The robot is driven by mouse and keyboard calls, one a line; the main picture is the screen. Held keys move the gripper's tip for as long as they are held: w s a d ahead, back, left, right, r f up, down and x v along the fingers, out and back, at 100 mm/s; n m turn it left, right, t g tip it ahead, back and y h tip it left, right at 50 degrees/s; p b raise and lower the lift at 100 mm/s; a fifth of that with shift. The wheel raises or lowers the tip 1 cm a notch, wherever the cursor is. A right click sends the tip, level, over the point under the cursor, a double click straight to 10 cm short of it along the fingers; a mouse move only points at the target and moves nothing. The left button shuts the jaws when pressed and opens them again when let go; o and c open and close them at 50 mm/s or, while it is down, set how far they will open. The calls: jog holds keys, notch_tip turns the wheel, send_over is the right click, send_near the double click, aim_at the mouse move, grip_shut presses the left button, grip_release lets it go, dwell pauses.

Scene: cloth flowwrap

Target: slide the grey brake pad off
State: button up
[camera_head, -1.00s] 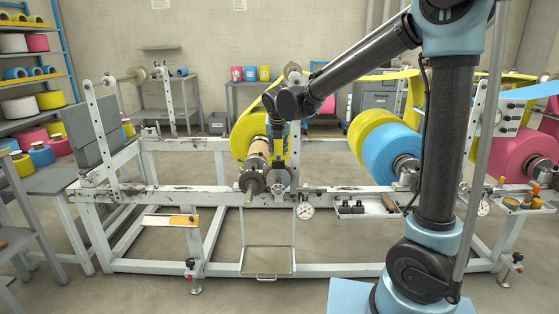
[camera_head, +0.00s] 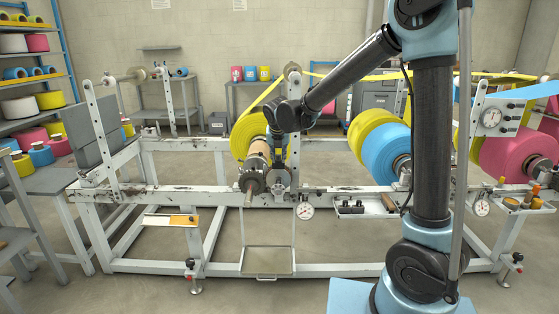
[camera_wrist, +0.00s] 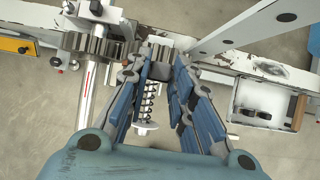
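My gripper (camera_wrist: 160,64) points down at the brake assembly on the front rail of the frame. Its two blue-grey fingers stand apart in the wrist view. A small grey block, apparently the brake pad (camera_wrist: 160,70), shows between the fingertips; I cannot tell whether they touch it. A spring on a rod (camera_wrist: 148,105) shows between the fingers. A toothed grey hub (camera_wrist: 88,46) on a shaft lies just left of the fingers. In the head view my gripper (camera_head: 279,158) is small beside the yellow roll (camera_head: 247,135), and the pad is too small to make out.
The white frame's front rail (camera_head: 150,197) runs under the assembly. A dial gauge (camera_head: 306,211) hangs at its right, beside a small parts tray (camera_head: 352,210). A slanted white upright (camera_wrist: 245,28) stands close right of my fingers. An empty tray (camera_head: 267,262) hangs below.

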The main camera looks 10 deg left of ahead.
grip_shut()
jog(key=shift+r, duration=0.15)
notch_tip(320, 180, up, 6)
jog(key=shift+r, duration=0.15)
dwell(1.2)
dwell(0.3)
